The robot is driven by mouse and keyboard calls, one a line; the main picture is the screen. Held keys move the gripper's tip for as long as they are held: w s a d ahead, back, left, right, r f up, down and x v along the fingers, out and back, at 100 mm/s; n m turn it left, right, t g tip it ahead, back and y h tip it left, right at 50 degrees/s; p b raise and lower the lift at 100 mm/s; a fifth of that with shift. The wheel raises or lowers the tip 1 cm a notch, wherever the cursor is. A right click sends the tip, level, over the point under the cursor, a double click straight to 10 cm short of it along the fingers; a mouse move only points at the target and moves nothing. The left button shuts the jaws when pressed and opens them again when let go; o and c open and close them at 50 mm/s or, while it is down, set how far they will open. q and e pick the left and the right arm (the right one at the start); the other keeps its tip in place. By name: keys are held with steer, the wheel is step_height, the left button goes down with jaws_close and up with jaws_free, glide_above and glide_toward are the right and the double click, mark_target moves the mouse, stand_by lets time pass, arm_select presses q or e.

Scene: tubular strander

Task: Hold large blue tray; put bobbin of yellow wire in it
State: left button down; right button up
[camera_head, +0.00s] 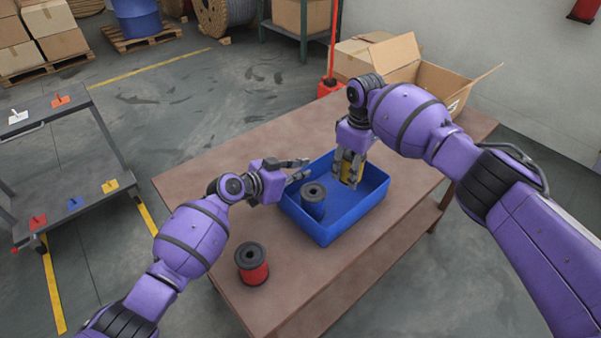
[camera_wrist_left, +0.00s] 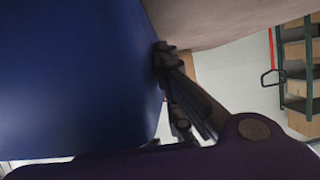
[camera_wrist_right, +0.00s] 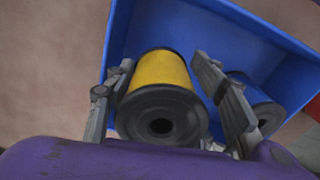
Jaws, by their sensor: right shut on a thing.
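The large blue tray (camera_head: 345,222) sits on the brown table. My right gripper (camera_head: 346,180) points down over the tray and is shut on the bobbin of yellow wire (camera_head: 351,167). In the right wrist view the yellow bobbin (camera_wrist_right: 160,80) lies between the two fingers, with its dark end flange facing the camera. I cannot tell whether it touches the tray floor. My left gripper (camera_head: 308,167) is at the tray's left wall, its fingers apart. In the left wrist view a finger (camera_wrist_left: 185,95) shows beside the tray (camera_wrist_left: 75,75); the other is unclear.
A bobbin of blue wire (camera_head: 313,203) stands in the tray's left part, also seen in the right wrist view (camera_wrist_right: 262,105). A bobbin of red wire (camera_head: 252,265) stands on the table (camera_head: 225,180) at the front left. An open cardboard box (camera_head: 425,77) is behind the tray.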

mark_target(349, 189)
steer(key=shift+f, duration=2.3)
steer(key=o, duration=1.5)
step_height(349, 189, up, 12)
steer(key=shift+a+f, duration=0.1)
arm_select(q)
steer(key=c, duration=1.9)
jaws_free()
steer(key=shift+o, duration=0.2)
